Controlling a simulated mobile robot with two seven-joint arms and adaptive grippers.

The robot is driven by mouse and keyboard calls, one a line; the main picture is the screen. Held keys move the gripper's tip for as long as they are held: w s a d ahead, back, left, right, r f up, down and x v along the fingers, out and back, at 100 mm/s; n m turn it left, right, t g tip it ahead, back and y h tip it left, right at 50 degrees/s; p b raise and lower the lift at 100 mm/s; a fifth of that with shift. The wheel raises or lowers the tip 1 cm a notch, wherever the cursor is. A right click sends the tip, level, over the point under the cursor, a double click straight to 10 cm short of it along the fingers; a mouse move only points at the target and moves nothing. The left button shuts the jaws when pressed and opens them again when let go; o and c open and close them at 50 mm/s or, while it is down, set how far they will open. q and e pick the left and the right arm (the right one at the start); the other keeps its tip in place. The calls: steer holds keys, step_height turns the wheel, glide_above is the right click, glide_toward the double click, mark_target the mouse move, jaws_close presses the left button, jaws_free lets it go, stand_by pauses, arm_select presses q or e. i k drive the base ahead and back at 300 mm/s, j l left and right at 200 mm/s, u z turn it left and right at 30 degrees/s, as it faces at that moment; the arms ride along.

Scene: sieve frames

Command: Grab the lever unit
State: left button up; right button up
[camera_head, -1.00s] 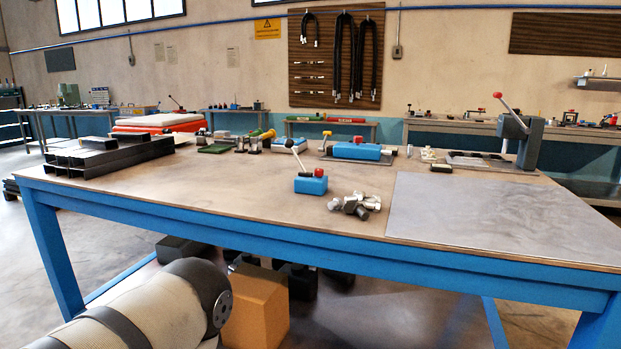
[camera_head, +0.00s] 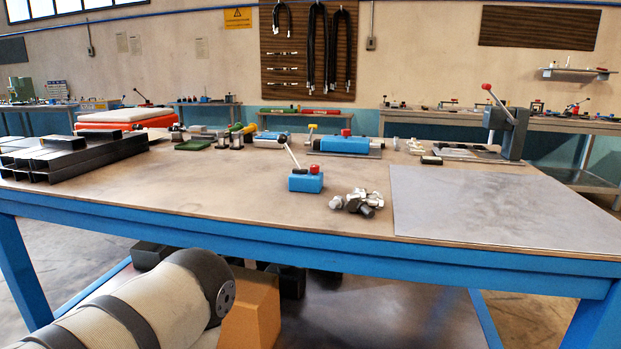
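The lever unit (camera_head: 305,182) is a small blue block with a red knob on top and a thin pale lever that leans up to the left. It stands upright on the brown tabletop (camera_head: 200,185), near the middle and towards the front edge. Nothing touches it from above. My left arm shows at the bottom left, below the table's front edge, but its gripper is not in view. My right arm and gripper are not in view.
Silvery metal fittings (camera_head: 357,202) lie just right of the lever unit. A grey sheet (camera_head: 490,208) covers the table's right part. Dark metal bars (camera_head: 70,155) lie at the left. A longer blue unit (camera_head: 343,144) and a lever press (camera_head: 508,128) stand behind. The table left of the lever unit is clear.

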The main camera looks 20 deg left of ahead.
mark_target(301, 180)
steer(key=j+z, duration=0.2)
steer(key=j, duration=0.3)
steer(key=j+z, duration=0.25)
steer(key=j, duration=0.25)
steer(key=j+z, duration=0.2)
steer(key=j, duration=0.25)
steer(key=k+j+z, duration=0.1)
steer(key=j+z, duration=0.15)
steer(key=j, duration=0.25)
steer(key=k+j+z, duration=0.2)
steer(key=j, duration=0.25)
steer(key=k+j+z, duration=0.1)
steer(key=j+z, duration=0.15)
steer(key=j, duration=0.2)
